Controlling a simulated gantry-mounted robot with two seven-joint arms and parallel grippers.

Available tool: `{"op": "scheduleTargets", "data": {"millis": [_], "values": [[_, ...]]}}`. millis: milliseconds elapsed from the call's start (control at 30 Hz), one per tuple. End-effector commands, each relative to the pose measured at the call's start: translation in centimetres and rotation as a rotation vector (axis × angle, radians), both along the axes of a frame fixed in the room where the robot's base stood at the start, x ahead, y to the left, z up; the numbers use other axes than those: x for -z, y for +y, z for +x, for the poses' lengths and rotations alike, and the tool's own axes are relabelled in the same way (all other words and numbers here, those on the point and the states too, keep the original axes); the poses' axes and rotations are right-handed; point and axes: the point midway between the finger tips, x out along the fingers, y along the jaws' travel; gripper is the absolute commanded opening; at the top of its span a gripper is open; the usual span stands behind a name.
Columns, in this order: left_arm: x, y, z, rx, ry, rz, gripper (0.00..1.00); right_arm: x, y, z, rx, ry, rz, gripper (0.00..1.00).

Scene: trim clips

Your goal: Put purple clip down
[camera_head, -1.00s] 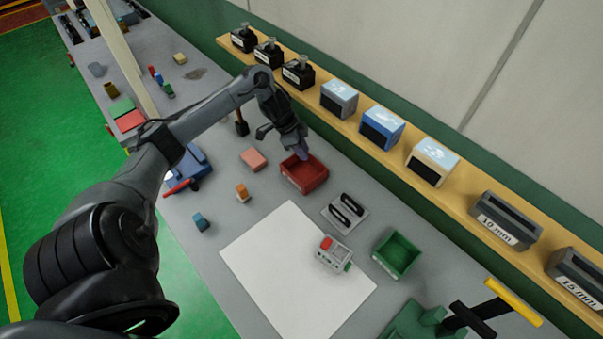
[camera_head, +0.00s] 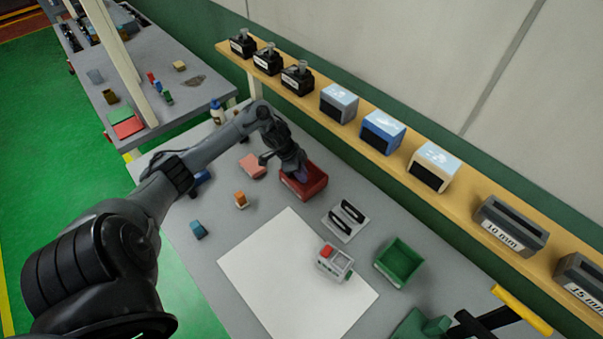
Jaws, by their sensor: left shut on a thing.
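My left gripper (camera_head: 299,173) is shut on the purple clip (camera_head: 302,176), a small purple patch between its fingers. The clip is at the red bin (camera_head: 317,182), at or just above its opening; the gripper hides part of both, so I cannot tell whether the clip touches the bin.
A pink block (camera_head: 252,166), an orange block (camera_head: 241,200) and a blue block (camera_head: 198,230) lie left of the bin. A white sheet (camera_head: 285,270), a small device (camera_head: 334,263), a black-slotted plate (camera_head: 345,218) and a green bin (camera_head: 400,262) are nearer. A shelf (camera_head: 385,175) runs behind.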

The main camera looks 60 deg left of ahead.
Motion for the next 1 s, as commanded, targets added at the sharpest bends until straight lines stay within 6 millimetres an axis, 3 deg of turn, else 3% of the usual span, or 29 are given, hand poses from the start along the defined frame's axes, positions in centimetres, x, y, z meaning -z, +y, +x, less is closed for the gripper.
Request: {"op": "scheduleTargets", "data": {"millis": [233,267,400,767,1000], "values": [[0.3,0.0,0.0,0.000,0.001,0.000,0.00,0.1,-0.1,0.0,-0.002,0.000,-0.003,0.00],[0.3,0.0,0.0,0.000,0.001,0.000,0.24,0.0,-0.1,0.0,-0.003,-0.001,-0.004,0.00],[0.3,0.0,0.0,0.000,0.000,-0.001,0.45,0.1,-0.2,0.0,-0.006,0.000,-0.009,0.00],[0.0,0.0,0.0,0.000,-0.001,-0.001,0.46,0.0,-0.3,0.0,-0.007,-0.001,-0.011,0.00],[-2.5,0.6,-0.8,0.001,0.000,0.004,0.46,-0.5,-0.2,0.0,-0.004,0.000,-0.007,0.00]]}}
